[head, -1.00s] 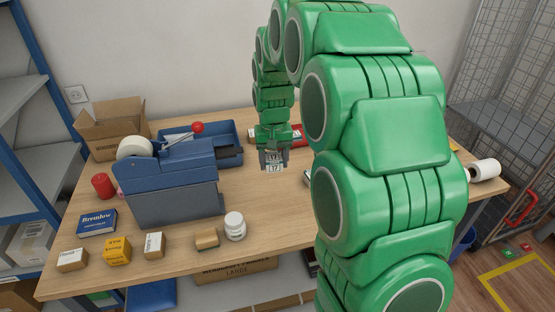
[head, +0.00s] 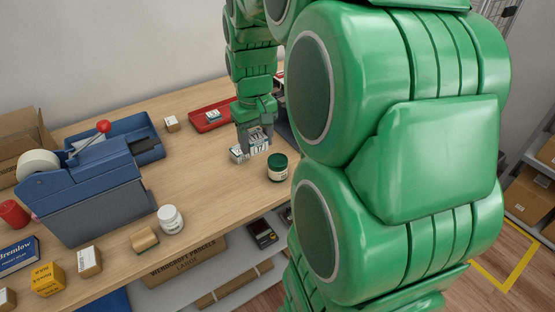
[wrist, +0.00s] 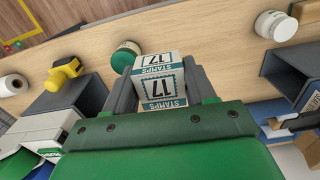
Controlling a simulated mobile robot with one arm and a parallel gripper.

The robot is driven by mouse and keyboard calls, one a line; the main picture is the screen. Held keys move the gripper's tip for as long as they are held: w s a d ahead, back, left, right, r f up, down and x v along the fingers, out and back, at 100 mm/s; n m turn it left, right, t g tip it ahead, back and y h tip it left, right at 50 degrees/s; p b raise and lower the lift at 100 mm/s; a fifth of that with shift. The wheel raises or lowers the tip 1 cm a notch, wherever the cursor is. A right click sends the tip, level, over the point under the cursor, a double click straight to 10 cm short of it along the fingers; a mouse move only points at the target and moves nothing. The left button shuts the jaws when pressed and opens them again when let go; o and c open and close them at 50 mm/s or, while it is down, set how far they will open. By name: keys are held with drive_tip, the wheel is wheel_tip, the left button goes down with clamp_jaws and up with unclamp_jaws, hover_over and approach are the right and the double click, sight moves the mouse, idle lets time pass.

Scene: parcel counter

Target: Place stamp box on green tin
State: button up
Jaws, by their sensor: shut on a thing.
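The stamp box (wrist: 160,82) is a small white and teal box marked STAMPS and 17. My gripper (wrist: 162,95) is shut on it, with a grey finger on each side. In the head view my gripper (head: 254,143) points down with the box (head: 259,142) between its fingers. The green tin (head: 277,167) is a short round tin with a dark green lid and pale label, upright on the table just right of the held box and nearer the front edge. It also shows in the wrist view (wrist: 125,56), beside the box, apparently apart from it.
A red tray (head: 205,122) holds a small box behind my gripper. A blue tape dispenser (head: 85,195), a white jar (head: 170,219) and several small cartons occupy the left of the counter (head: 200,170). Bare wood lies between the jar and tin.

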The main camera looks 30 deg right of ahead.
drive_tip(key=s+d+r, duration=0.2)
drive_tip(key=s+d, duration=0.1)
drive_tip(key=s, duration=0.6)
hover_over(279, 161)
drive_tip(key=shift+n, duration=0.3)
drive_tip(key=f, duration=0.9)
drive_tip(key=shift+s+a, duration=0.2)
drive_tip(key=shift+s, duration=0.2)
drive_tip(key=shift+w+d+f, duration=0.15)
drive_tip(key=shift+w+f, duration=0.25)
drive_tip(key=shift+f, duration=1.7)
drive_tip(key=shift+f, duration=0.15)
drive_tip(key=o, duration=1.1)
drive_tip(key=shift+c, duration=0.2)
wheel_tip(279, 161, up, 12)
drive_tip(key=shift+r, duration=0.2)
